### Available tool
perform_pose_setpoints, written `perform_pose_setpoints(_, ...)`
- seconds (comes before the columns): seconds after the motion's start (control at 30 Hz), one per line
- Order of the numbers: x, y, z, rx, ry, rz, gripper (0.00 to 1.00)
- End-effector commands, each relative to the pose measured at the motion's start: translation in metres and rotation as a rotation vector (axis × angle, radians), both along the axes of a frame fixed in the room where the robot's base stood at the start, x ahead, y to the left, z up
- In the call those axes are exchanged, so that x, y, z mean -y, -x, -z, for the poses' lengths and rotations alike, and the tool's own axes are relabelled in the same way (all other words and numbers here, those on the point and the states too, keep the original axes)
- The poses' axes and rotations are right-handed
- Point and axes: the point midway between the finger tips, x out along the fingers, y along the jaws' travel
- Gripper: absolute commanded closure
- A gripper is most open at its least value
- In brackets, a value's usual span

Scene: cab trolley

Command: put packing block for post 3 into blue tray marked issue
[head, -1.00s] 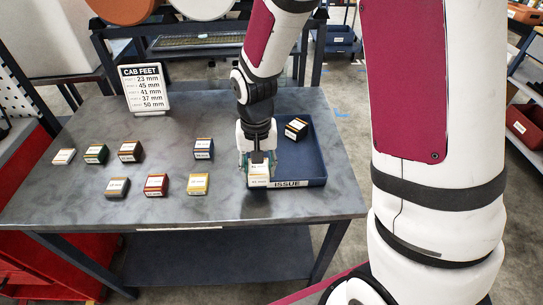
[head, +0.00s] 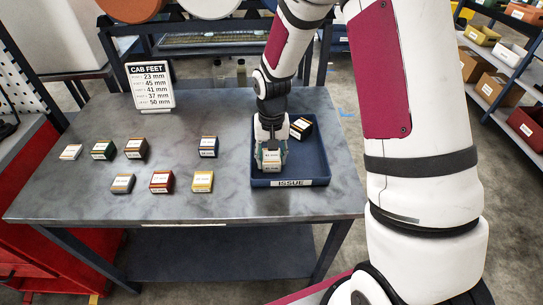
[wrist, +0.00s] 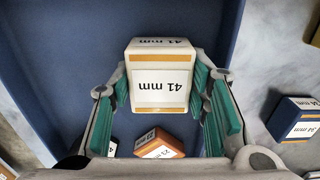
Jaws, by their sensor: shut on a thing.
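The cab feet sign (head: 151,87) stands at the back left of the table; its third line reads 41 mm. My gripper (head: 271,160) is shut on a pale block with orange bands (wrist: 160,84), whose label reads 41 mm. It also shows in the head view (head: 271,167). The teal finger pads (wrist: 162,100) press on its two sides. The block is over the blue tray marked issue (head: 319,182), inside its outline near the front left; its height above the floor is unclear. A dark block with an orange top (head: 301,127) lies tilted in the tray's back part.
Several labelled blocks stand left of the tray, including a yellow one (head: 202,181), a red one (head: 162,181) and a blue one (head: 208,146).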

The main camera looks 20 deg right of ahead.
Motion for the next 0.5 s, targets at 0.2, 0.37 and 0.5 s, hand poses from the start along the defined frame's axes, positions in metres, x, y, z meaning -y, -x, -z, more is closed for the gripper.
perform_pose_setpoints(0.2,-0.0001,0.0001,0.0029,-0.001,0.000,0.000,0.48)
perform_pose_setpoints(0.37,-0.0002,0.0002,0.0026,0.000,0.000,0.000,0.37)
perform_pose_setpoints(0.5,-0.0001,0.0001,0.0026,0.000,0.000,0.000,0.37)
